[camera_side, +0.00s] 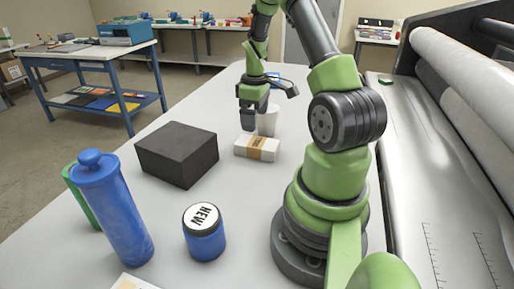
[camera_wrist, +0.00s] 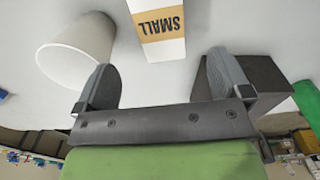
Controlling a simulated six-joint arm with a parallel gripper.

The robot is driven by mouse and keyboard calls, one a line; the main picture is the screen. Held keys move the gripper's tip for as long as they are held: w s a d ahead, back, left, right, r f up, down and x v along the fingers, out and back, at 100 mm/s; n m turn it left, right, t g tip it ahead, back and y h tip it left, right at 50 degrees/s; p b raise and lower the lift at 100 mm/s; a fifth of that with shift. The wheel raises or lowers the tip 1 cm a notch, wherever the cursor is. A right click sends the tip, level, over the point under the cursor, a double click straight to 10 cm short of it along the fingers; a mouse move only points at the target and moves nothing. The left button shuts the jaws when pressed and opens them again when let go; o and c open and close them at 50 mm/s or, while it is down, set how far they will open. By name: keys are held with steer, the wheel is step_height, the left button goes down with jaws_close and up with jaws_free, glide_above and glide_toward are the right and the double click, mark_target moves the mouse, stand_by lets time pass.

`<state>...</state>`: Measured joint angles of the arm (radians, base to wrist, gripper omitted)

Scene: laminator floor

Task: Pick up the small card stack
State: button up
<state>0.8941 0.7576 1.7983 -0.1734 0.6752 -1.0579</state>
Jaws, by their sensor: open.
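The small card stack (camera_side: 257,148) is a white block with a tan band, lying flat on the white table. In the wrist view the stack (camera_wrist: 158,20) shows at the top, its band reading "SMALL". My gripper (camera_side: 248,122) is above the table, beside the stack toward its upper left in the side view. In the wrist view my gripper (camera_wrist: 165,80) has its two fingers wide apart with nothing between them. The stack lies beyond the fingertips, roughly in line with the gap.
A white cup (camera_wrist: 75,52) stands close to one finger; it also shows behind my gripper (camera_side: 268,120). A dark block (camera_side: 177,153) is left of the stack. A blue jar (camera_side: 204,235) and a blue bottle (camera_side: 113,210) stand nearer the camera. The laminator rollers (camera_side: 465,75) are at right.

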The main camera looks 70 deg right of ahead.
mark_target(257, 142)
steer(key=f, duration=1)
steer(key=shift+s, duration=0.25)
steer(key=shift+r, duration=0.1)
steer(key=c, duration=1.1)
steer(key=shift+r, duration=0.1)
